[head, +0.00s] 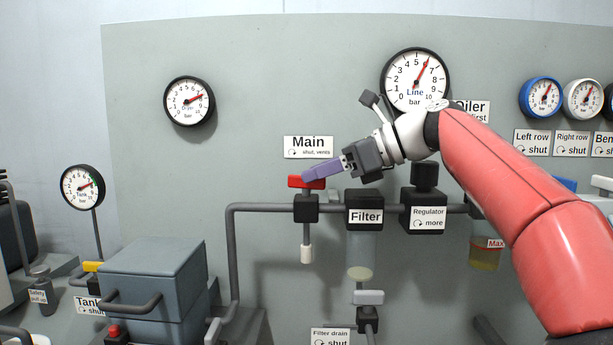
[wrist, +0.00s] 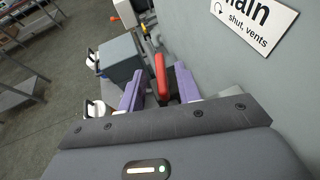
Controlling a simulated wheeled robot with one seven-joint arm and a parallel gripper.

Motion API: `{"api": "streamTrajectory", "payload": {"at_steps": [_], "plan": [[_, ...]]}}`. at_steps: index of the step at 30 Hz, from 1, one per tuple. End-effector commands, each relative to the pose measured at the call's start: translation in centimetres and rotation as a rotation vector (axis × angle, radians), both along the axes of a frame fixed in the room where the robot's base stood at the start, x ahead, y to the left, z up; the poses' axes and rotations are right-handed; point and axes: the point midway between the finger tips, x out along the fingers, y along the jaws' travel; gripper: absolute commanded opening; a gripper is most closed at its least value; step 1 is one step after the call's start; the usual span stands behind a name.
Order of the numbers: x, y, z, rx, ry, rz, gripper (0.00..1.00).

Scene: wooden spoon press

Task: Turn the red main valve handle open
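The red main valve handle (head: 294,182) sits on a dark valve body (head: 306,208) in the pipe, below the "Main" sign (head: 308,147). My gripper (head: 312,174) has purple fingers and reaches the handle from the right. In the wrist view the red handle (wrist: 161,74) shows between the two spread fingers of my gripper (wrist: 157,80). It is nearer the right finger, with a gap on the left. Whether the right finger touches it I cannot tell.
The grey panel (head: 250,100) stands close behind the handle. The filter (head: 365,215) and regulator (head: 425,212) are on the pipe to the right. A grey-blue box (head: 155,270) stands lower left. The line gauge (head: 415,80) is above my wrist, its needle past 5.

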Motion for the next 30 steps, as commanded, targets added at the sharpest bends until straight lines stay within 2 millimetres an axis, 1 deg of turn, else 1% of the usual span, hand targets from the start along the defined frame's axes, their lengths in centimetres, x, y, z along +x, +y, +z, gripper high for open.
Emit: {"api": "streamTrajectory", "payload": {"at_steps": [1, 6, 9, 16, 17, 24, 30], "plan": [[0.1, 0.8, -0.4, -0.001, 0.001, 0.004, 0.34], [0.7, 2.3, -1.0, 0.0, 0.0, 0.001, 0.34], [0.8, 2.7, -1.2, 0.0, -0.001, 0.001, 0.34], [0.8, 2.7, -1.2, 0.0, -0.001, 0.0, 0.34], [0.8, 2.7, -1.2, 0.0, -0.001, 0.0, 0.31], [0.8, 2.7, -1.2, 0.0, -0.001, 0.0, 0.0], [0.9, 2.6, -1.1, 0.003, -0.002, 0.018, 0.0]]}}
